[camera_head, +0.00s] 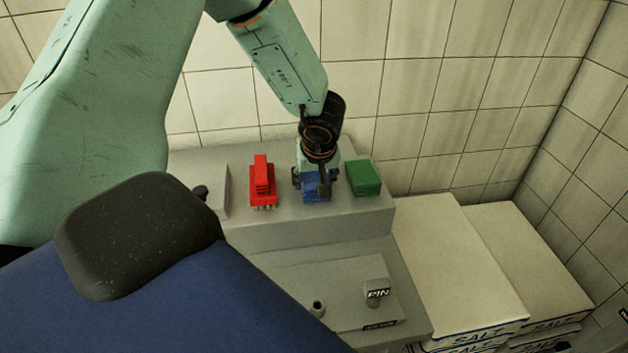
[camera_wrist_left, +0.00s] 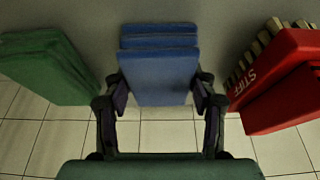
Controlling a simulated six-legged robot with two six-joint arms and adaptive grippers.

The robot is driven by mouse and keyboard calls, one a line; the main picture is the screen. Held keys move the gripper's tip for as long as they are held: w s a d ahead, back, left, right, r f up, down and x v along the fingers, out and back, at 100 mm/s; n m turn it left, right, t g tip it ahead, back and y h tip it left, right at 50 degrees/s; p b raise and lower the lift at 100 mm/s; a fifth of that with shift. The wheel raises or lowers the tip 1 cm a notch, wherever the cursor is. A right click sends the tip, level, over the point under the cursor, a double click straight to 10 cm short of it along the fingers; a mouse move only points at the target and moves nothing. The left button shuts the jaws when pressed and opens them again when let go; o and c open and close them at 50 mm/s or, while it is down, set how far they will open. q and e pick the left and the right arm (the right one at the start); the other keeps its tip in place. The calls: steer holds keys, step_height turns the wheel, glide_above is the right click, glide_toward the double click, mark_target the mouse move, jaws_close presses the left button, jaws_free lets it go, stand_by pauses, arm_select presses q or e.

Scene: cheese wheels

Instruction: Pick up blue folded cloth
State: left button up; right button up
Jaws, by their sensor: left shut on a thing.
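The blue folded cloth (camera_head: 316,188) is on the grey ledge in the head view, between a red item and a green item. My left gripper (camera_head: 314,181) reaches down over it from above, with its fingers at the cloth's two sides. In the left wrist view the blue folded cloth (camera_wrist_left: 158,75) shows as stacked layers, and the fingers of my left gripper (camera_wrist_left: 158,100) press on its left and right edges. The gripper is shut on the cloth. The cloth's upper part is partly hidden by the gripper in the head view. My right gripper is not in view.
A red brush-like item (camera_head: 263,185) stands left of the cloth, and a green folded cloth (camera_head: 363,178) lies close on the right. Salt sacks (camera_head: 455,262) are stacked at right. A tiled wall is behind.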

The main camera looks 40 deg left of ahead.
mark_target(314, 177)
arm_select(q)
steer(key=shift+w+r+b, duration=0.1)
steer(key=shift+b, duration=0.2)
step_height(314, 177, up, 10)
steer(key=p, duration=0.3)
steer(key=shift+r, duration=0.15)
steer(key=o, duration=0.5)
steer(key=c, duration=0.4)
steer(key=shift+c, duration=0.4)
